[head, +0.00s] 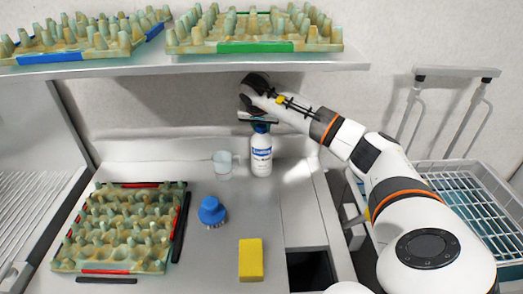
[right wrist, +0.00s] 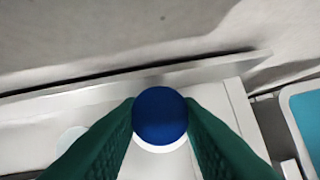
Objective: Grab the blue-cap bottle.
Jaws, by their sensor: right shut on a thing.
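The white bottle (head: 261,157) with a blue cap and a blue label stands upright at the back of the counter. My right gripper (head: 259,120) comes down from above and is shut on the bottle at its cap. In the right wrist view, the round blue cap (right wrist: 160,115) sits between the two green fingers, touching both, with the white bottle shoulder just below it. My left gripper is not in view.
A clear cup (head: 222,165) stands just left of the bottle. A blue-handled brush (head: 212,211) and a yellow sponge (head: 251,260) lie nearer. An egg tray (head: 112,268) is at left. A shelf (head: 190,66) with egg trays hangs above. A dish rack (head: 470,172) is at right.

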